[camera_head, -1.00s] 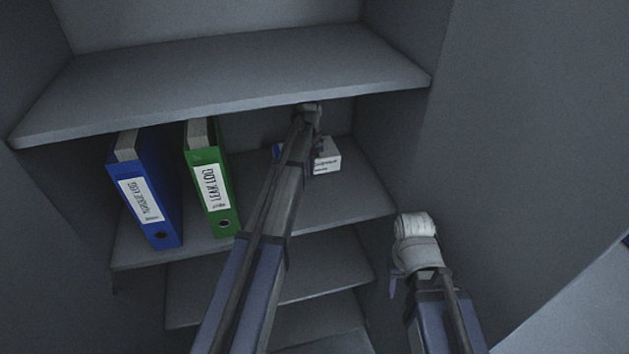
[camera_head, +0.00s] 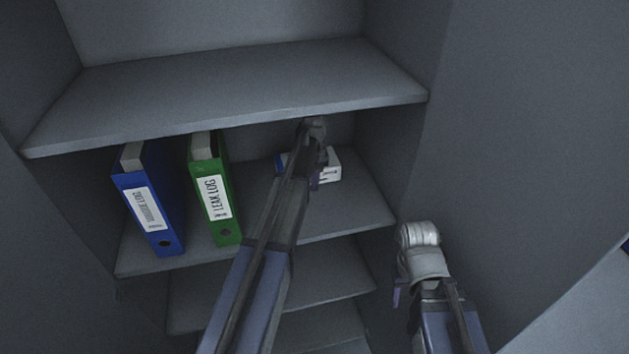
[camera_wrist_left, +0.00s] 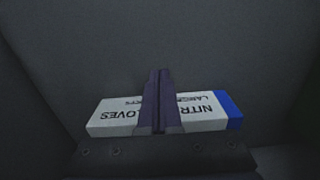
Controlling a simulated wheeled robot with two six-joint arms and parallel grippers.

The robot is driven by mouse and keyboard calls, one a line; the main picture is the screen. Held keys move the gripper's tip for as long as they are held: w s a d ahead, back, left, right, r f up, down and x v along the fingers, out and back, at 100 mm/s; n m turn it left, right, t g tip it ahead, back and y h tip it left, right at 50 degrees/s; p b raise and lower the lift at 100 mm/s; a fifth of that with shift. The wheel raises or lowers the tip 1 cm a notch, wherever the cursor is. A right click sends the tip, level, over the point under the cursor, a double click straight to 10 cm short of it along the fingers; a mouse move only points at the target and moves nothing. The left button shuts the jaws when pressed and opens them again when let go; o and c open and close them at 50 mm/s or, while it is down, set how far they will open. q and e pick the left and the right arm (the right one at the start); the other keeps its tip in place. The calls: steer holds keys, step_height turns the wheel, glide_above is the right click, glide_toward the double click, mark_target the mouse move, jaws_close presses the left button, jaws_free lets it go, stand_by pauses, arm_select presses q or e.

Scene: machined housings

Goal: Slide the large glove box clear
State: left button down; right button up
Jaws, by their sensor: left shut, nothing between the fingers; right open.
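The large glove box (camera_head: 333,166) is white with a blue end (camera_head: 281,162) and lies on the shelf under the upper board, right of the binders. My left gripper (camera_head: 315,182) is shut and empty. Its fingers (camera_wrist_left: 159,128) cross in front of the box's middle and hide part of it; I cannot tell whether they touch it. My right gripper (camera_head: 397,294) is open, outside the shelf at the right, its fingers mostly hidden by its wrist.
The upper shelf board (camera_head: 230,90) is close above my left wrist. The cabinet's side wall (camera_head: 375,150) is to the right, with bare shelf before it.

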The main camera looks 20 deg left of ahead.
arm_select(q)
step_height(320, 180, up, 8)
steer(key=p, duration=0.6)
steer(key=shift+a+p, duration=0.15)
steer(key=shift+p, duration=0.25)
arm_select(e)
step_height(320, 180, up, 8)
steer(key=shift+a, duration=0.15)
arm_select(q)
steer(key=s+d+f+m+b, duration=0.2)
steer(key=s+d+m, duration=0.1)
steer(key=s+d, duration=0.4)
steer(key=s+d+f+m+b, duration=0.2)
steer(key=s+d+m, duration=0.2)
steer(key=s, duration=0.9)
steer(key=s+d+f+m+y+b, duration=0.1)
steer(key=s+d+f+m+b, duration=0.2)
steer(key=s+d, duration=0.7)
steer(key=shift+s+d+m, duration=0.15)
steer(key=shift+d+m, duration=0.15)
steer(key=shift+d, duration=0.2)
arm_select(e)
step_height(320, 180, down, 7)
